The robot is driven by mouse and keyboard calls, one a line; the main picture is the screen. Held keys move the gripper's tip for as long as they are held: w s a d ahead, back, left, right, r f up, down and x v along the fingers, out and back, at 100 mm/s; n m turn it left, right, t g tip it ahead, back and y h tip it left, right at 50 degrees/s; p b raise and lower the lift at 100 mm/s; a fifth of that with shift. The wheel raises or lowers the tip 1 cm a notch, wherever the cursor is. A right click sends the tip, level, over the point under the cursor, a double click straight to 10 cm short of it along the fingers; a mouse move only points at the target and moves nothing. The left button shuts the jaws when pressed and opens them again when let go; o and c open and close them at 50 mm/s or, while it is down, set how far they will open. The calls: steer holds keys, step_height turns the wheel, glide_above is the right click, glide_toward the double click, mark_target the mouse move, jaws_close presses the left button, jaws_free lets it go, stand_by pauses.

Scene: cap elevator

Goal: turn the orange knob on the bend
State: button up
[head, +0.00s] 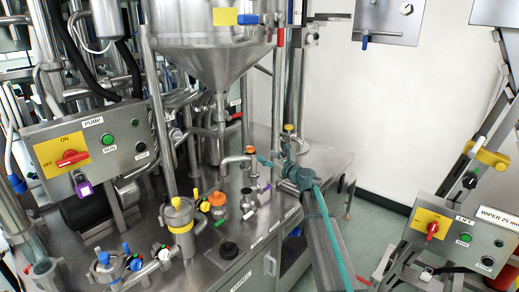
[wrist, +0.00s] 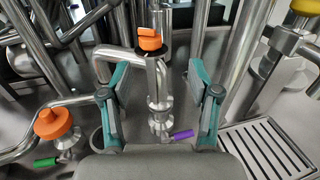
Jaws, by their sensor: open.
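The orange knob (wrist: 150,40) sits on top of a steel pipe bend (wrist: 157,72), upright, with a raised grip bar. In the head view the same orange knob (head: 250,150) is left of my gripper (head: 284,167). In the wrist view my gripper (wrist: 158,80) is open, with its teal fingers on either side of the bend and nothing held. The knob appears beyond the fingertips, near the middle top. I see no contact with it, though its exact distance is hard to tell.
A wider orange knob (wrist: 53,122) stands at the left, with a green handle (wrist: 46,162) below it. A purple handle (wrist: 182,135) lies below the bend. A steel pipe (wrist: 246,45) rises close to the right finger. A slotted drain tray (wrist: 265,150) is at lower right.

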mark_target(252, 150)
steer(key=shift+g+y, duration=0.3)
steer(key=shift+y, duration=0.1)
steer(key=p+x, duration=0.1)
steer(key=x, duration=0.2)
steer(key=p+x, duration=0.1)
steer(key=x, duration=0.7)
steer(key=shift+s+a+p, duration=0.35)
steer(key=shift+p, duration=0.05)
steer(key=c, duration=1.1)
steer(key=shift+s+f+m+t+h+b, duration=0.15)
steer(key=shift+m+t+h+b, duration=0.65)
steer(key=shift+t+h, duration=0.3)
steer(key=m+t+h, duration=0.1)
steer(key=m+h, duration=0.1)
steer(key=h, duration=0.1)
steer(key=shift+m+t+h+b, duration=0.3)
steer(key=shift+h+b, duration=0.05)
steer(key=shift+h, duration=0.05)
steer(key=shift+d, duration=0.1)
steer(key=shift+w, duration=0.2)
